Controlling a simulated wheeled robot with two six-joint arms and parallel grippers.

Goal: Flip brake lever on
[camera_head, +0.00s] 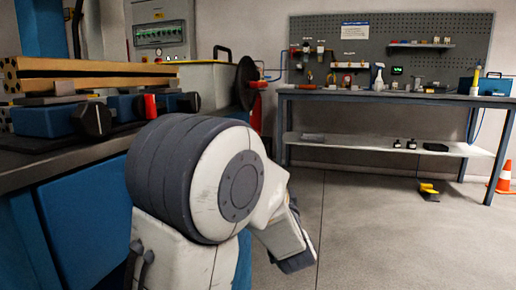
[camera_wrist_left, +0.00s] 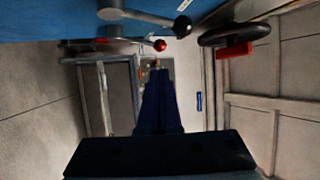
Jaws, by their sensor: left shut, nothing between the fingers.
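My left gripper (camera_wrist_left: 158,78) shows in the left wrist view as two dark blue fingers close together, shut and empty. Near its tips, a thin lever with a red ball knob (camera_wrist_left: 160,45) sticks out below a blue surface. A grey lever with a dark round knob (camera_wrist_left: 182,26) is above it. I cannot tell which of these is the brake lever. In the head view a white and grey arm joint of mine (camera_head: 205,180) fills the middle, and the fingertips are hidden. My right gripper is not in view.
A dark handwheel (camera_head: 247,82) with a red handle is beyond my arm; it also shows in the wrist view (camera_wrist_left: 234,34). A blue-fronted bench (camera_head: 75,225) with clamps is at left. A workbench (camera_head: 390,96) stands at the back right.

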